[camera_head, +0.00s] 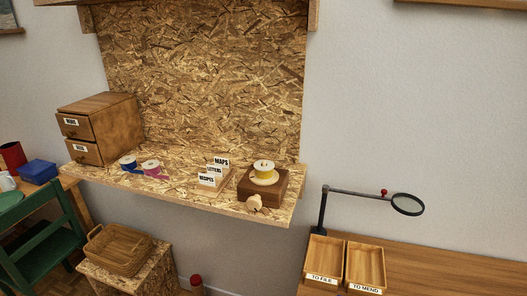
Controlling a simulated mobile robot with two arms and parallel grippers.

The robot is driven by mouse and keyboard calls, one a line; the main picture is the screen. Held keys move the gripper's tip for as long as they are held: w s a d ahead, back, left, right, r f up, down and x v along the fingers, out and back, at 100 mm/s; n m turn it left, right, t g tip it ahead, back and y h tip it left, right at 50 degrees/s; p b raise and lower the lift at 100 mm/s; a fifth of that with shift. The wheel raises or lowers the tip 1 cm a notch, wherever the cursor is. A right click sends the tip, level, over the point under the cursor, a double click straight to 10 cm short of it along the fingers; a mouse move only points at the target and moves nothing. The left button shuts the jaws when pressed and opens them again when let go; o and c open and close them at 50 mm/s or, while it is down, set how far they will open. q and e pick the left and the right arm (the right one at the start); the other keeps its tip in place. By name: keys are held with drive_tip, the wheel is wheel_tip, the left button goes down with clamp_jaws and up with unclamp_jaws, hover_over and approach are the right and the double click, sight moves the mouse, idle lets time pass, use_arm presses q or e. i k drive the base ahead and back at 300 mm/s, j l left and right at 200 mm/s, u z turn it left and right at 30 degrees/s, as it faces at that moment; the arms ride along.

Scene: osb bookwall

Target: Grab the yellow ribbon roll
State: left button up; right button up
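The yellow ribbon roll (264,167) sits in the head view near the right end of an OSB shelf (215,207). It appears to rest on a pale round disc (263,178) on top of a dark brown wooden block (280,190). Its pale top faces up and the yellow band shows around its side. Neither of my grippers is in view, so nothing is seen touching the roll.
Left of the roll stand label cards (213,171), a pink ribbon roll (151,167), a blue ribbon roll (128,162) and a drawer box (103,128). A small round pale object (254,203) is at the block's front. A magnifier (407,204) rises over the right desk.

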sight(262, 173)
drive_tip(key=k+j+z, duration=0.1)
drive_tip(key=z, duration=0.3)
drive_tip(key=k+z, duration=0.2)
drive_tip(key=z, duration=0.15)
drive_tip(key=k+z, duration=0.15)
drive_tip(key=z, duration=0.25)
drive_tip(key=k+z, duration=0.15)
drive_tip(key=z, duration=0.2)
